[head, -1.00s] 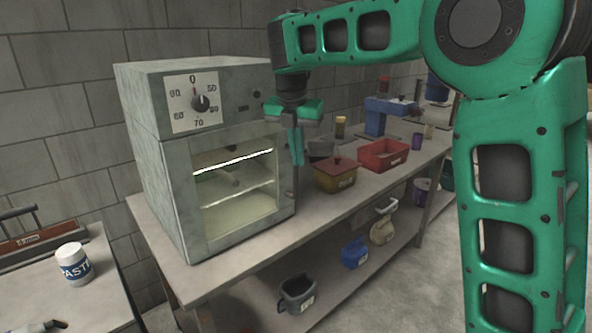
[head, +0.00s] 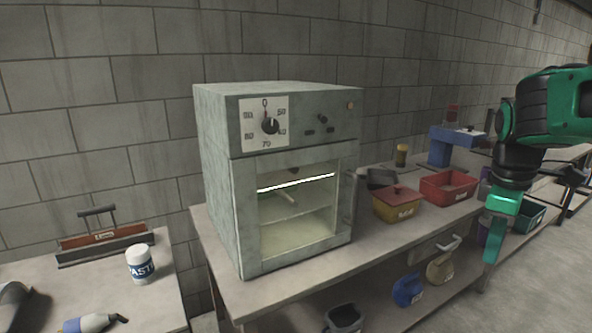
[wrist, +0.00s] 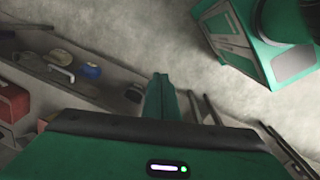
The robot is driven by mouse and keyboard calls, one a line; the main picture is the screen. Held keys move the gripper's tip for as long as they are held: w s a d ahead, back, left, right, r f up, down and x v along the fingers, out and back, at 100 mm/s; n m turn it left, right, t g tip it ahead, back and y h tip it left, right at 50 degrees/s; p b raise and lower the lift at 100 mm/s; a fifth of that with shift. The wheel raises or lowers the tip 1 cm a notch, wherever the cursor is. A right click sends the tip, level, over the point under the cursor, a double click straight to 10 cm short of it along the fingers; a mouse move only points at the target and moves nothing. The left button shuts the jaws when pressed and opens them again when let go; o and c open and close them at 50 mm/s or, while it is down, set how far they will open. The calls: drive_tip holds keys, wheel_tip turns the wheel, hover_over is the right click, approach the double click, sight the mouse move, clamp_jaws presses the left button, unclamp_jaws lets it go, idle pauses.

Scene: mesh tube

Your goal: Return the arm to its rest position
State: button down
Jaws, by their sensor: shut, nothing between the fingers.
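My gripper (head: 490,252) is at the right of the head view, in front of the bench and apart from it. Its green fingers point down and are shut with nothing between them. In the wrist view the shut fingers (wrist: 160,92) point toward the grey floor (wrist: 150,40). My green and black arm reaches in from the right edge of the head view, and much of it is out of frame.
A grey-green oven (head: 220,190) with a dial and a glass door stands on the bench (head: 300,283). A yellow box (head: 398,208), a red bin (head: 447,190) and a blue device (head: 445,152) are to its right. Several containers sit on the lower shelf. A white paste jar (head: 140,266) is on the left table.

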drive_tip(key=s+f+m, duration=0.3)
drive_tip(key=s+m, duration=0.2)
drive_tip(key=s, duration=0.1)
drive_tip(key=s+d+f+m, duration=0.1)
drive_tip(key=s+f+m, duration=0.2)
drive_tip(key=s+m, duration=0.2)
drive_tip(key=s+d+f+m+y, duration=0.1)
drive_tip(key=s+f+m, duration=0.2)
drive_tip(key=s+m, duration=0.2)
drive_tip(key=s, duration=0.3)
drive_tip(key=shift+s+g, duration=0.15)
drive_tip(key=shift+g, duration=0.15)
